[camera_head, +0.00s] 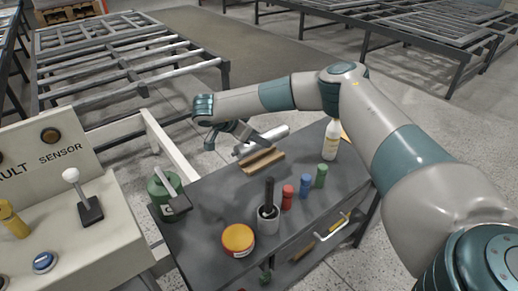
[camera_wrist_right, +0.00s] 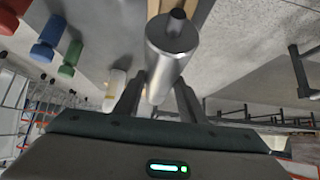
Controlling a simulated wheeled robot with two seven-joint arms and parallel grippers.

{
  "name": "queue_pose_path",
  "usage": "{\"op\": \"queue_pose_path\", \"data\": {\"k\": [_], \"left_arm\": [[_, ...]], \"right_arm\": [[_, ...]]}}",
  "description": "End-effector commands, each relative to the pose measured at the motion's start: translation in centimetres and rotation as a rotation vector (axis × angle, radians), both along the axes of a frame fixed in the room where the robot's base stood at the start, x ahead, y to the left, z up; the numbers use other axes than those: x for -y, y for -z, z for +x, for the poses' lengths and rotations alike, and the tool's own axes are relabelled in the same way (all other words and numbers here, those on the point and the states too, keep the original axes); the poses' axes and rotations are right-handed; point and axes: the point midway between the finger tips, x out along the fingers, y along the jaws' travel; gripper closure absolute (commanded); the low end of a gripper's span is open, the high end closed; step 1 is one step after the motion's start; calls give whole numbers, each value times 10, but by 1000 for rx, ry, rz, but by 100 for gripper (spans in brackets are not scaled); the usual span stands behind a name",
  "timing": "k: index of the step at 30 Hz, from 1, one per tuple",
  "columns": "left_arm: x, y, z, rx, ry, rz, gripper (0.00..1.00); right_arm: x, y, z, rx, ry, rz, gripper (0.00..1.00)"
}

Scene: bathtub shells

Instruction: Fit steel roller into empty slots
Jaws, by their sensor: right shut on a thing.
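The steel roller (camera_head: 265,140) is a shiny cylinder with a thinner axle stub at its end. It shows large in the right wrist view (camera_wrist_right: 172,55), between the two fingers of my right gripper (camera_wrist_right: 158,100). My right gripper (camera_head: 243,134) is shut on it, just over the far part of the dark workbench, close above a wooden cradle (camera_head: 262,160). The conveyor frame (camera_head: 222,75) stands beyond the bench at the left, with bars across it and open gaps between them. My left gripper is not in view.
The workbench (camera_head: 205,225) carries a white bottle (camera_head: 331,140), red, blue and green small bottles, a grey cup (camera_head: 268,220), an orange-lidded tin (camera_head: 238,240) and a green can (camera_head: 163,192). A control panel (camera_head: 75,230) stands at left. Open floor lies beyond.

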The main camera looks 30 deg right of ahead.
Motion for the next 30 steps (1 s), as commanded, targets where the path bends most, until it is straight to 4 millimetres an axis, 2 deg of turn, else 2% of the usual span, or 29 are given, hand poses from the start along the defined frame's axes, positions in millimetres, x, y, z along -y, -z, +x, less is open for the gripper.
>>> {"op": "queue_pose_path", "data": {"k": [4, 10, 20, 30], "left_arm": [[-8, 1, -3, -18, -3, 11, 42], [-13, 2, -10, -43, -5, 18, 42], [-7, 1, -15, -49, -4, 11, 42], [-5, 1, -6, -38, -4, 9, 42]], "right_arm": [[0, -24, 1, 6, 1, 0, 99], [0, -40, 0, 2, 1, -1, 99], [0, -42, 0, 1, 1, -1, 99], [-3, -40, -1, 0, -16, 0, 99]]}}
